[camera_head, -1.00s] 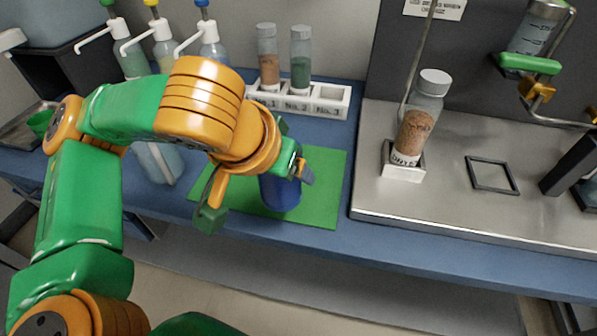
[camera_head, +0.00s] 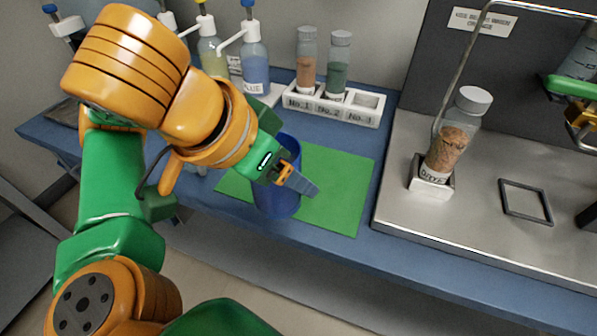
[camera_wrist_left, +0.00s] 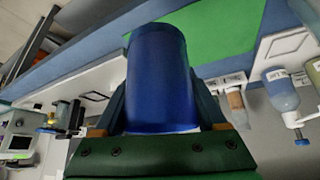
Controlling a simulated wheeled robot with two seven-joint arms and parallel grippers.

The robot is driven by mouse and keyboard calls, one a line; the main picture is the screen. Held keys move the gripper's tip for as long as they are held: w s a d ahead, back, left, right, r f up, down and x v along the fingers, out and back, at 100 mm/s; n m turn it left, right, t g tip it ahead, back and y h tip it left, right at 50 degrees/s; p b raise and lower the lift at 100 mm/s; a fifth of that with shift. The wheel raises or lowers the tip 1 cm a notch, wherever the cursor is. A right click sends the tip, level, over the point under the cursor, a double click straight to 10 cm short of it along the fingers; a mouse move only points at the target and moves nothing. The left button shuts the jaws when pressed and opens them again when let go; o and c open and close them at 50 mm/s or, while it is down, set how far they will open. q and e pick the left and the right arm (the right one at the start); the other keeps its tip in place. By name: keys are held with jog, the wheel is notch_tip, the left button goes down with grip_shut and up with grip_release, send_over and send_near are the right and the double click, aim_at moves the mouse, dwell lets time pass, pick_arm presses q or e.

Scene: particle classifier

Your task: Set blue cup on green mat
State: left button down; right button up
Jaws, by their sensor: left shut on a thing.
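The blue cup (camera_head: 277,203) is in my left gripper (camera_head: 290,180), whose fingers are on either side of it. In the head view it appears upright in front of the left part of the green mat (camera_head: 335,190), its lower end overlapping the mat's front edge. I cannot tell whether its base touches anything. The gripper hides part of the cup's upper side. In the left wrist view the cup (camera_wrist_left: 160,75) fills the middle between the fingers, with the green mat (camera_wrist_left: 222,30) behind it. My right gripper is not in view.
A white rack (camera_head: 333,107) with two filled vials stands behind the mat. Pump bottles (camera_head: 256,70) stand at the back left. A metal platform (camera_head: 470,215) to the right holds a capped bottle (camera_head: 452,140) in a white holder. The right part of the mat is bare.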

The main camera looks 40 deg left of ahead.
pick_arm(q)
jog(key=shift+s+a+r, duration=0.15)
jog(key=shift+s+a, duration=0.05)
jog(key=shift+s, duration=0.05)
jog(key=shift+w+a, duration=0.1)
jog(key=w+a+f+b, duration=0.1)
jog(key=w+f, duration=0.2)
jog(key=w, duration=0.1)
jog(key=w+a+f, duration=0.2)
jog(key=w+f, duration=0.1)
jog(key=w, duration=0.1)
jog(key=w+a+f+b, duration=0.1)
jog(key=w+a+f, duration=0.1)
jog(key=w+f, duration=0.1)
jog(key=shift+w+a+f+b, duration=0.25)
jog(key=shift+w+f+b, duration=0.1)
jog(key=shift+w, duration=0.1)
jog(key=f, duration=0.1)
jog(key=f+b, duration=0.1)
jog(key=f, duration=0.1)
jog(key=shift+w+a, duration=0.1)
jog(key=shift+w, duration=0.1)
jog(key=shift+f, duration=0.2)
